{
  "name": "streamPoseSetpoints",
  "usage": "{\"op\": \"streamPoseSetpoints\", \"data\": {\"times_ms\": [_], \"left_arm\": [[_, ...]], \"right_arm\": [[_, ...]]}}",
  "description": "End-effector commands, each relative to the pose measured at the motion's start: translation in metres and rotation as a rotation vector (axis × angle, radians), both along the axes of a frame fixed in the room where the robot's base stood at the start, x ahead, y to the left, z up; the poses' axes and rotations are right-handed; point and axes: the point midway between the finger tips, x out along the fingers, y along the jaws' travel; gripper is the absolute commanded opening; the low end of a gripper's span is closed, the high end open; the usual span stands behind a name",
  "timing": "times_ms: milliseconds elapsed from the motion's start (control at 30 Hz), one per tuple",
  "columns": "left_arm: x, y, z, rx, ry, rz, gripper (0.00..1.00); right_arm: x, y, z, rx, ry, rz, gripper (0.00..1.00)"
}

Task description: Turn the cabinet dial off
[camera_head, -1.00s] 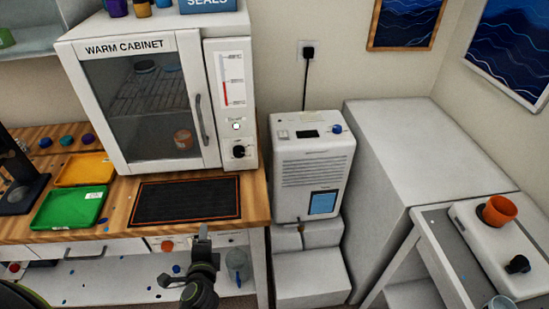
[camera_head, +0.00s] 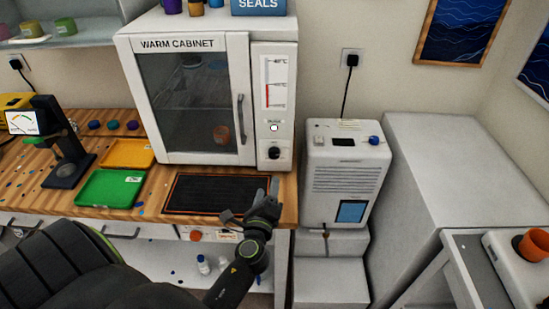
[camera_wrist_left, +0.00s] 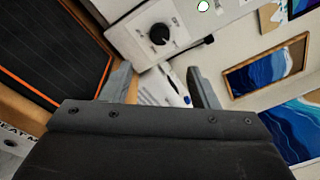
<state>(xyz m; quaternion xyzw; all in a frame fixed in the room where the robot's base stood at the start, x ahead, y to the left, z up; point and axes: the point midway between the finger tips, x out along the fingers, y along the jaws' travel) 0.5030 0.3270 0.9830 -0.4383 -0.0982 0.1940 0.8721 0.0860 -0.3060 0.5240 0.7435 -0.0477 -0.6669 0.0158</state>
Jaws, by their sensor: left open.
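The warm cabinet (camera_head: 185,100) stands on the wooden bench with its glass door closed. Its black dial (camera_head: 274,153) is low on the white control panel, below a small round light (camera_head: 274,128). The dial also shows in the left wrist view (camera_wrist_left: 160,34), above and between the fingers. My left gripper (camera_head: 250,200) is over the front right of the black mat, below and in front of the dial, not touching it. In the left wrist view its two fingers (camera_wrist_left: 158,88) are spread with nothing between them. My right gripper is not in view.
The black mat (camera_head: 215,209) with an orange border lies before the cabinet. Green (camera_head: 108,203) and yellow (camera_head: 127,155) trays lie left of it. A white machine (camera_head: 342,165) with a blue knob stands right of the bench. An orange cup (camera_head: 535,244) is at far right.

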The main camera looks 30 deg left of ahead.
Motion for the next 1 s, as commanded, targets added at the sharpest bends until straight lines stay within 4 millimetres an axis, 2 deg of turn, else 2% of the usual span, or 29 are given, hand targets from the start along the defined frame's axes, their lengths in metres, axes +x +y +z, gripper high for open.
{"op": "streamPoseSetpoints", "data": {"times_ms": [100, 500, 700, 1000], "left_arm": [[0.024, 0.011, 0.003, 0.002, -0.001, -0.001, 0.55], [0.090, 0.043, 0.002, 0.001, -0.001, 0.002, 0.55], [0.109, 0.051, 0.000, -0.001, 0.000, 0.001, 0.55], [0.115, 0.055, 0.000, -0.002, 0.000, 0.002, 0.55]], "right_arm": [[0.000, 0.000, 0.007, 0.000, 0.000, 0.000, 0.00], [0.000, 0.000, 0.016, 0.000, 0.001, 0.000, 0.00], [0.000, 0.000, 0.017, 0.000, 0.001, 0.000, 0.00], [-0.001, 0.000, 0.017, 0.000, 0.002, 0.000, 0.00]]}}
